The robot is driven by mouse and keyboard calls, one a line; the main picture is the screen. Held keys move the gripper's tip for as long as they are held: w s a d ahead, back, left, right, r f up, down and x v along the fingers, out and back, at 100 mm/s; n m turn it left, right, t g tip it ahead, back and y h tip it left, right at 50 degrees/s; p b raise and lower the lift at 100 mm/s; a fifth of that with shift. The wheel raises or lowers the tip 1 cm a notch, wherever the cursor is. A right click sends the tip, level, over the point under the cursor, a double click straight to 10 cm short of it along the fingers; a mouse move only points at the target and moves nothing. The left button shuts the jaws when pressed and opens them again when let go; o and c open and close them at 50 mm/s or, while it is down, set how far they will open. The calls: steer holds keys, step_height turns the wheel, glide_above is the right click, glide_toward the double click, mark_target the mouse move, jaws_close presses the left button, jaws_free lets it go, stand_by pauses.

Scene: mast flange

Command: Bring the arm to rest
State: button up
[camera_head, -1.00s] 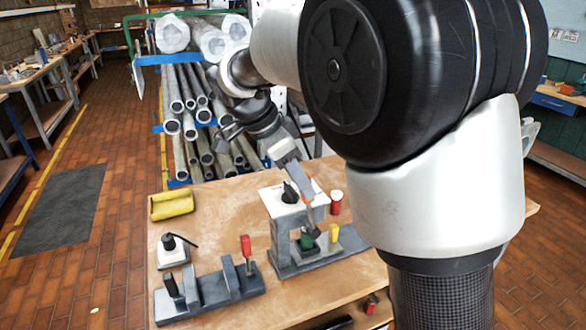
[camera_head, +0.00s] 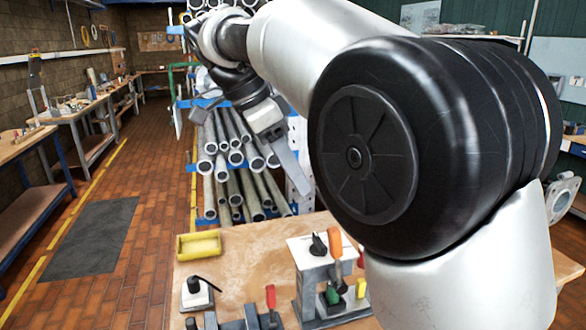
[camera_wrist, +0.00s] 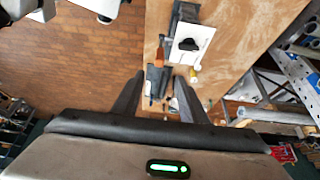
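My gripper (camera_head: 285,150) is raised above the workbench (camera_head: 250,258) in the head view, with its fingers pointing down and to the right. In the wrist view my gripper (camera_wrist: 158,80) has its two dark fingers well apart, with nothing held between them. My arm's large dark joint and pale links fill the right of the head view. They hide the right part of the bench.
On the bench are a yellow tray (camera_head: 199,246), a white block with a black lever (camera_head: 196,294), a grey stand with a white top (camera_head: 307,250) and an orange-handled tool (camera_head: 336,244). A pipe rack (camera_head: 232,155) stands behind.

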steer(key=shift+r, duration=0.1)
steer(key=s+d+f+n+t+y, duration=0.1)
steer(key=s+d+f+n+y, duration=0.15)
steer(key=s+d+n, duration=0.6)
steer(key=s+d+f+n+t+y, duration=0.1)
steer(key=s+d+f+n, duration=0.2)
steer(key=s+f, duration=0.1)
steer(key=s+d+f+n+t+y+p, duration=0.1)
steer(key=s+d+f+n+t, duration=0.1)
steer(key=s, duration=0.5)
step_height(320, 180, down, 3)
steer(key=shift+s+d+r+n+y, duration=0.1)
steer(key=shift+s+d+n+y, duration=0.3)
steer(key=shift+d, duration=0.4)
